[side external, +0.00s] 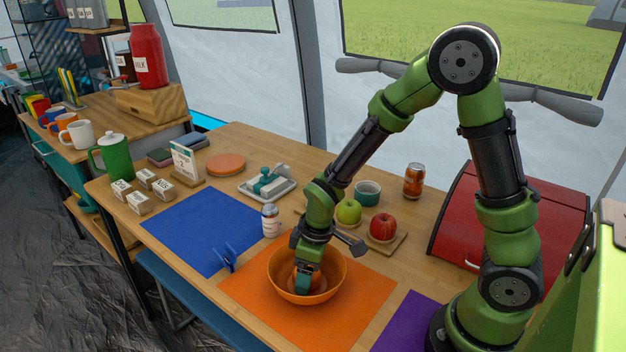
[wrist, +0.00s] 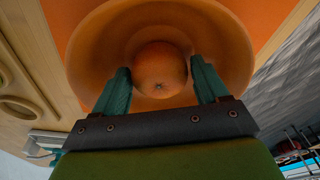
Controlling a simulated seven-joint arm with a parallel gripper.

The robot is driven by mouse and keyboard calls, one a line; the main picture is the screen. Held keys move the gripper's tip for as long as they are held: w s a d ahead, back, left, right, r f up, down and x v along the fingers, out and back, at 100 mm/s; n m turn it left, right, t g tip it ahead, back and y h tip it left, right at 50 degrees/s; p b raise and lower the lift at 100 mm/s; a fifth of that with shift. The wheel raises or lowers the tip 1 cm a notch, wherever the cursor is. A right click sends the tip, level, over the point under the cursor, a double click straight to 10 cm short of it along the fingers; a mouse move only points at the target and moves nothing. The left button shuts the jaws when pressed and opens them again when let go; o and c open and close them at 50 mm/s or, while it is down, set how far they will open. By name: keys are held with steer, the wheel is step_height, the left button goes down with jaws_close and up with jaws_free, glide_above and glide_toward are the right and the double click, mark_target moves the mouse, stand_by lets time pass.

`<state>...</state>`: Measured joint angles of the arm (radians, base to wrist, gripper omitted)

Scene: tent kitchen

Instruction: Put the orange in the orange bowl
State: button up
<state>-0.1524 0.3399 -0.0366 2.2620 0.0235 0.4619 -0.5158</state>
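The orange (wrist: 160,70) sits inside the orange bowl (wrist: 228,50), at its middle. In the side view the bowl (side external: 333,290) stands on the orange placemat, and the orange is mostly hidden behind my gripper. My gripper (side external: 303,284) points down into the bowl. In the wrist view its two teal fingers (wrist: 161,75) stand apart, one on each side of the orange, with a narrow gap seeming to show on both sides. The gripper looks open around the orange.
A green apple (side external: 348,211) and a red apple (side external: 383,227) sit on a wooden board behind the bowl. A shaker (side external: 270,220) and a blue clip-like item (side external: 227,260) stand left of it. A red bread box (side external: 490,220) is at the right. The blue placemat (side external: 200,230) is mostly clear.

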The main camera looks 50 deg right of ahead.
steer(key=shift+o, duration=1.2)
steer(key=s+r+m+t, duration=0.2)
steer(key=s+r+m, duration=0.2)
steer(key=r, duration=0.7)
steer(key=s+d+r+m+t+y, duration=0.1)
steer(key=s+r+m+t, duration=0.2)
steer(key=s+r, duration=0.3)
step_height(320, 180, up, 6)
steer(key=shift+s+d+f+m+t, duration=0.15)
steer(key=shift+d+f+m+t, duration=0.15)
steer(key=shift+m, duration=0.4)
